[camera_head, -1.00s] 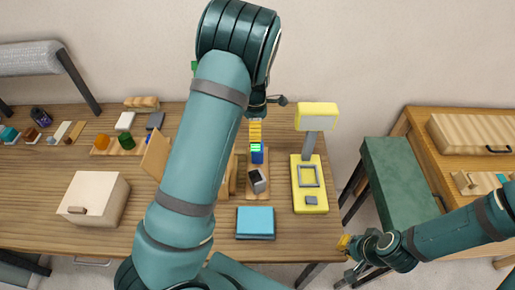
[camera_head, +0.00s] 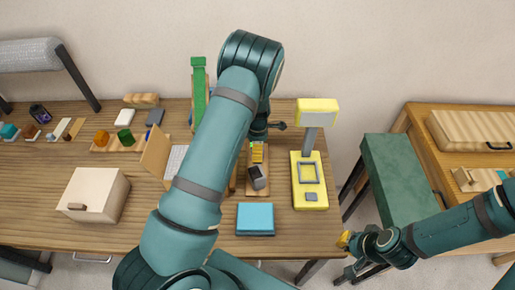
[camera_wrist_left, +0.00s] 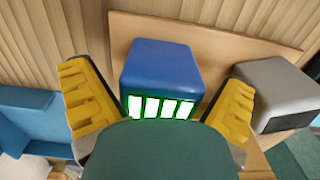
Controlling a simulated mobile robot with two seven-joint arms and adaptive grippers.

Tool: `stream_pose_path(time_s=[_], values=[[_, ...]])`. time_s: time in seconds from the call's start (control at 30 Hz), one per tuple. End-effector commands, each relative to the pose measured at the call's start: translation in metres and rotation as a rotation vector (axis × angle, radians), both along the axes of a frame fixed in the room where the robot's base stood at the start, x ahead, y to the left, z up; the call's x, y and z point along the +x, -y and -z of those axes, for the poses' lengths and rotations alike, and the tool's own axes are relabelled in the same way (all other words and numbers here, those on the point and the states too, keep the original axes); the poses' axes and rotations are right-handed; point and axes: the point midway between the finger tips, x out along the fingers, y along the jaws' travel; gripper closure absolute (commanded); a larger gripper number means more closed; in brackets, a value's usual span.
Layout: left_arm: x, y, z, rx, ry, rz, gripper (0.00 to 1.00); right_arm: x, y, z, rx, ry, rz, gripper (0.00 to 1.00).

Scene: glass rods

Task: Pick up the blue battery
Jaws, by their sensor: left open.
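The blue battery (camera_wrist_left: 162,75), a rounded blue block with bright green bars on one face, sits on a wooden board (camera_wrist_left: 215,45) in the left wrist view. My left gripper (camera_wrist_left: 158,106) is open, with its yellow fingers on either side of the battery and the green bars between them. A gap shows at each finger. In the head view my left gripper (camera_head: 257,154) is over the board and hides the battery. My right gripper (camera_head: 347,241) is at the lower right, away from the battery; its jaws are too small to read.
A grey and black block (camera_head: 258,178) lies close beside the battery on the board. A yellow device (camera_head: 309,190) stands to the right and a light-blue book-like block (camera_head: 255,219) in front. A green upright piece (camera_head: 199,85) stands at the left.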

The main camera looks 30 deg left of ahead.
Motion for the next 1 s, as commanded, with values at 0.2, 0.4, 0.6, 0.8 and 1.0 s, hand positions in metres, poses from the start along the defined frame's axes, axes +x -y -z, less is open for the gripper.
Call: stream_pose_path(time_s=[0.2, 0.4, 0.6, 0.8, 1.0], values=[[0.0, 0.0, 0.001, 0.0, 0.001, 0.0, 0.04, 0.0, 0.0, 0.0, 0.0, 0.0, 0.0, 1.0], [0.0, 0.0, 0.001, 0.0, 0.001, 0.0, 0.74, 0.0, 0.0, 0.0, 0.0, 0.0, 0.0, 1.0], [0.001, 0.0, 0.0, 0.001, 0.002, 0.0, 0.78, 0.0, 0.0, 0.0, 0.0, 0.0, 0.0, 1.0], [0.001, 0.0, -0.001, 0.0, 0.002, 0.0, 0.78, 0.0, 0.0, 0.0, 0.0, 0.0, 0.0, 1.0], [0.001, 0.0, -0.013, 0.001, 0.005, 0.0, 0.78, 0.0, 0.0, 0.0, 0.0, 0.0, 0.0, 1.0]])
